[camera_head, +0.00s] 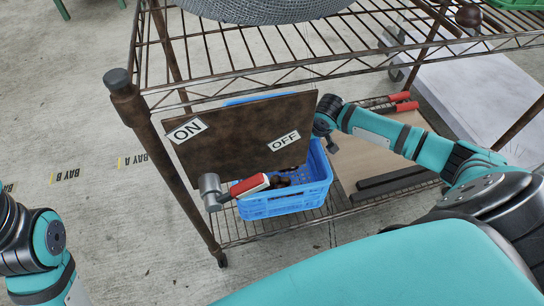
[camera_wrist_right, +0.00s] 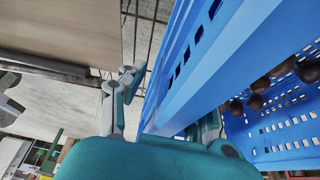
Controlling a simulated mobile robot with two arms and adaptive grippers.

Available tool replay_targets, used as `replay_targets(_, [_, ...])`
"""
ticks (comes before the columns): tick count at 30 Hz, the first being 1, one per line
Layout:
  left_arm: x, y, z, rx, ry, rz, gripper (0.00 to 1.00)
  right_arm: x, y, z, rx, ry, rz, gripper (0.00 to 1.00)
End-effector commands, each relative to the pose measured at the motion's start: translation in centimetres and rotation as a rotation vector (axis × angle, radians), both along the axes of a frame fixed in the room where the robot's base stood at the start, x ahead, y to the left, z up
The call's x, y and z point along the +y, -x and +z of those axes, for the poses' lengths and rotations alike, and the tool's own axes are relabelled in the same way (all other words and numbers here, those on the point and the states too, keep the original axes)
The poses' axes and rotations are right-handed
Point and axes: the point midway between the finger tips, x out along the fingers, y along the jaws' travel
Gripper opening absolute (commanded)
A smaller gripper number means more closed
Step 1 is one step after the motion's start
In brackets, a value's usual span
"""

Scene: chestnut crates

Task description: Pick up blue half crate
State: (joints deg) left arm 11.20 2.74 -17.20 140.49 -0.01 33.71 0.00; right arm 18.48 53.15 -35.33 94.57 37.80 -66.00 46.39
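The blue half crate (camera_head: 290,204) stands on the lower wire shelf with dark brown chestnuts (camera_head: 284,180) in it. A brown panel (camera_head: 240,130) with ON and OFF labels and a red-handled lever (camera_head: 249,185) hides much of it in the head view. My right arm reaches in from the right, its end partly behind the panel. In the right wrist view the right gripper (camera_wrist_right: 172,95) is open, one finger outside the crate's wall (camera_wrist_right: 205,65), the other partly hidden on its inner side. A gap shows between outer finger and wall. My left gripper is out of view.
The rusty wire rack's upper shelf (camera_head: 330,62) lies above the crate, with a grey basket (camera_head: 262,9) on it. A wooden board (camera_head: 372,160) and red-handled tools (camera_head: 403,107) are right of the crate. The floor at left is clear.

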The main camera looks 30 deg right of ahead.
Motion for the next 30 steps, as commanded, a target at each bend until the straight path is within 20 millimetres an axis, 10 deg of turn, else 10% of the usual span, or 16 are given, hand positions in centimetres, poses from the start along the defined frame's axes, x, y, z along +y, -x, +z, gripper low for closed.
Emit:
replay_targets(6, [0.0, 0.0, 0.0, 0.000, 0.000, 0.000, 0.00, 0.0, 0.0, 0.0, 0.000, 0.000, 0.000, 0.01])
replay_targets(30, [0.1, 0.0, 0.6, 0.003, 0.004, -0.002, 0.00, 0.0, -0.2, 1.4, -0.008, -0.002, -0.002, 0.00])
